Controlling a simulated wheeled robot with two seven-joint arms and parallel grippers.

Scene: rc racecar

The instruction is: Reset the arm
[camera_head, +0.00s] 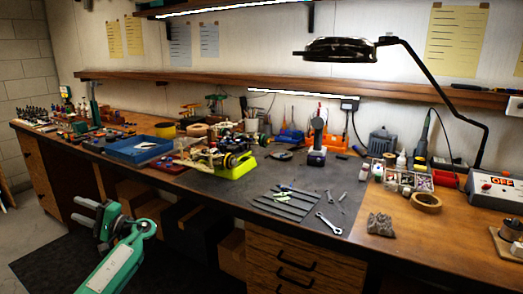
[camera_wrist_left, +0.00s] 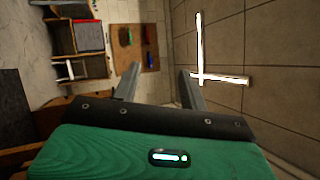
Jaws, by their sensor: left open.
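My left arm, green, comes in at the lower left of the head view, in front of the workbench (camera_head: 205,187). Its left gripper (camera_head: 92,222) is held in the air over the floor, apart from the bench. In the left wrist view the two fingers of the left gripper (camera_wrist_left: 158,84) stand wide apart with nothing between them, so it is open and empty. That view looks away from the bench top toward walls and shelving. My right arm and gripper are not in view.
The bench holds a yellow-green stand (camera_head: 235,167) with a partly built car, a blue tray (camera_head: 138,149), a wrench (camera_head: 328,223), a tape roll (camera_head: 426,202) and a power supply (camera_head: 494,188). A magnifier lamp (camera_head: 340,49) overhangs it. Floor around the left gripper looks free.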

